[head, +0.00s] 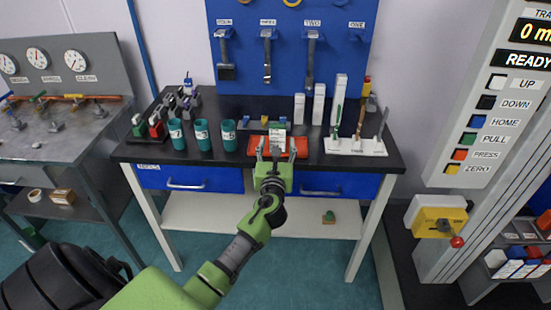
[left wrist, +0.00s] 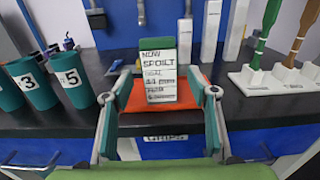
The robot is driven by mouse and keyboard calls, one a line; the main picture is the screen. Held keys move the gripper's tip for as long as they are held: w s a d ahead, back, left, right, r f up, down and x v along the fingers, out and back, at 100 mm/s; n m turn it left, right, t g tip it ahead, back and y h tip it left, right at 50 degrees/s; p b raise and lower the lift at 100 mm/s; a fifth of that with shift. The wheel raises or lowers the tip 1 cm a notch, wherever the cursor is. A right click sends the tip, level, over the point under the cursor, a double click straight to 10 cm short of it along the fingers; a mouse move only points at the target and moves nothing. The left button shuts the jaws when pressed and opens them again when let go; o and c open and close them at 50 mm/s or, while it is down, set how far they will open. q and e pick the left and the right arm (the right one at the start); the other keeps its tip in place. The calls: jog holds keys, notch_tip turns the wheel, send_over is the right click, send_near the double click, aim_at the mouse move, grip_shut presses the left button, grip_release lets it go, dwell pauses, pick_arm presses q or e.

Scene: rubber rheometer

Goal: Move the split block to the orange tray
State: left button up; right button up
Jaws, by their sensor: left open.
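A green block with a white lettered label (left wrist: 160,78) stands upright on the orange tray (left wrist: 135,95) in the left wrist view. The label seems to read "NOW SPOILT"; I cannot tell if this is the split block. In the head view the labelled block (head: 277,136) shows over the orange tray (head: 301,146) on the bench. My left gripper (head: 277,152) is open, its fingers on either side of the block's front, with no clear contact visible. My right gripper is not in view.
Numbered teal cups (head: 202,137) stand left of the tray on the black bench (head: 140,152). A white rack (head: 356,147) with upright tools stands to its right. White blocks (head: 319,104) stand behind. Tools hang on the blue board (head: 290,62).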

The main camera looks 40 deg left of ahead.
pick_arm(q)
jog(key=v, duration=1)
jog(key=s+d+f+n+g+h, duration=0.2)
jog(key=s+f+n, duration=0.1)
jog(key=f, duration=0.9)
jog(key=s+d+f+n+g+h, duration=0.2)
jog(key=s+d+f+n, duration=0.15)
jog(key=f, duration=0.85)
jog(key=s+d+f+n+g+h, duration=0.2)
jog(key=s+f+n+g, duration=0.15)
jog(key=f, duration=0.95)
jog(key=s+d+f+n+g+h, duration=0.3)
jog(key=s+f+n, duration=0.5)
jog(key=s+f, duration=0.95)
jog(key=s+d+f+n+g, duration=0.1)
jog(key=s+n, duration=0.3)
jog(key=s, duration=0.6)
jog(key=s+d+f+n+g, duration=0.2)
jog(key=s+n, duration=0.3)
jog(key=s, duration=0.5)
jog(key=shift+s+f+g, duration=0.35)
jog(key=shift+f+g, duration=0.1)
jog(key=shift+f, duration=0.35)
